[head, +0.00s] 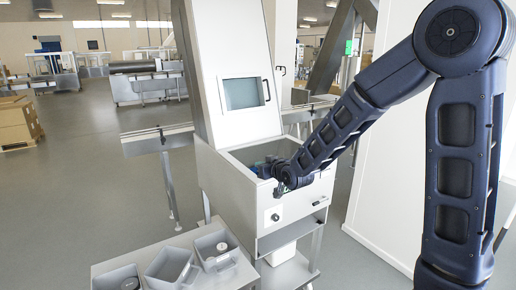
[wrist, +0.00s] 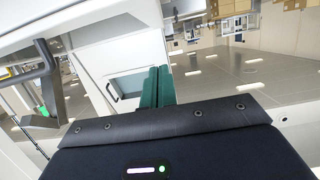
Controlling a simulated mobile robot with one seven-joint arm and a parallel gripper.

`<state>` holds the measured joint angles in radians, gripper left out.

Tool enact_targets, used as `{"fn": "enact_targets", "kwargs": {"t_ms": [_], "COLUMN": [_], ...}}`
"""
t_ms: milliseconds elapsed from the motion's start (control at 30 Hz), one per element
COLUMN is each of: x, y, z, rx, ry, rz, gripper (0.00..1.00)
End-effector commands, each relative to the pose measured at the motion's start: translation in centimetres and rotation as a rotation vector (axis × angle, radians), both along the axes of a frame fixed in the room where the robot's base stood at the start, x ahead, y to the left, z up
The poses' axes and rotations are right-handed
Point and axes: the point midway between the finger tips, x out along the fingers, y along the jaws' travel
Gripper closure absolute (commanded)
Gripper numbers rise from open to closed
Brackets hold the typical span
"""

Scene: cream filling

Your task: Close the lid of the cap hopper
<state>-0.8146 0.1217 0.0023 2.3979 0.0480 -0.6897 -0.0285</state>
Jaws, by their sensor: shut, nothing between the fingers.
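The cap hopper (head: 235,205) is a grey metal box in the middle of the head view. Its top is open, with some blue showing inside. A tall pale panel (head: 212,70) with a dark-framed window and a small black handle (head: 266,90) rises behind the opening. I cannot tell for sure whether this panel is the lid. It seems to show in the wrist view too, with its window (wrist: 130,84). My gripper (wrist: 156,70) has its green fingers shut and empty. In the head view my wrist is at the hopper's right rim, and the fingertips are hard to make out.
A grey tray table (head: 150,242) with several open bins stands at the front left of the hopper. A white wall panel (head: 375,190) is close on the right. A conveyor (head: 158,138) runs behind. Open floor (head: 85,190) lies to the left.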

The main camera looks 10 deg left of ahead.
Motion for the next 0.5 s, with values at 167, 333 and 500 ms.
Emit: {"fn": "enact_targets", "kwargs": {"t_ms": [167, 333, 500], "x": [-0.3, -0.4, -0.4], "y": [-0.3, -0.4, -0.5], "z": [-2.5, -3.7, -4.2], "rx": [-0.002, -0.001, -0.001], "ry": [0.002, 0.001, 0.001], "rz": [0.000, 0.000, 0.000], "gripper": [1.00, 1.00, 1.00]}}
